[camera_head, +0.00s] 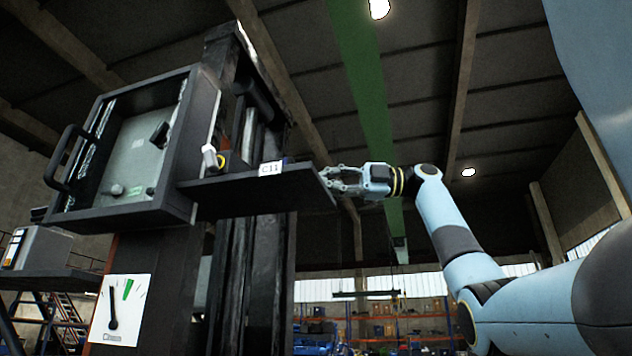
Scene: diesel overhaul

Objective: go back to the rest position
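My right gripper (332,180) is at the end of the light-blue arm that comes in from the right. Its fingers point left and are spread apart, with nothing seen between them. They are beside the right end of a dark shelf (255,190) with a "C11" label; I cannot tell whether they touch it. My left gripper is not in view.
A dark box with a grey panel (138,150) and a black handle (65,160) adjoins the shelf. A small white part with a yellow ring (221,160) sits on the shelf. A white gauge card (119,310) is below. Storage racks (400,320) stand far behind.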

